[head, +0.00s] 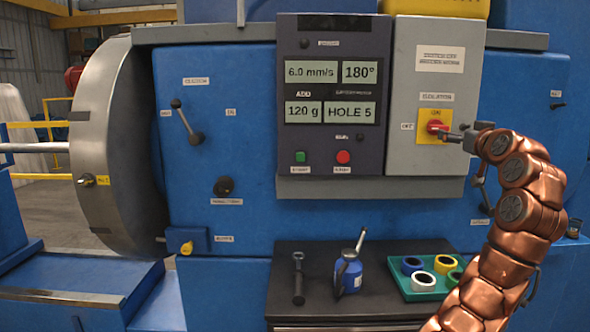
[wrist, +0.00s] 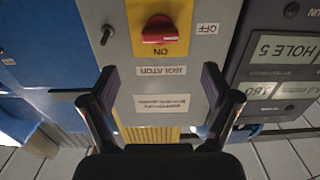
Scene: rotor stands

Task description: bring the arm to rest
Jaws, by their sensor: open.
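My copper-coloured arm (head: 525,215) rises at the right of the head view and bends left at the top. My gripper (head: 456,136) is at the front of the grey isolator box, just right of its red knob (head: 436,127). In the wrist view my gripper (wrist: 158,84) has its two fingers wide apart with nothing between them. The red knob (wrist: 158,31) on its yellow plate (wrist: 178,48) lies beyond the fingertips, apart from them. The view is upside down, with "ON" and "OFF" labels beside the knob.
The grey isolator box (head: 432,80) and dark display panel (head: 328,60) stand close to my gripper. Below, a dark bench (head: 330,300) holds a wrench-like tool (head: 298,278), a blue can (head: 348,275) and a green tray (head: 418,290) of coloured rolls.

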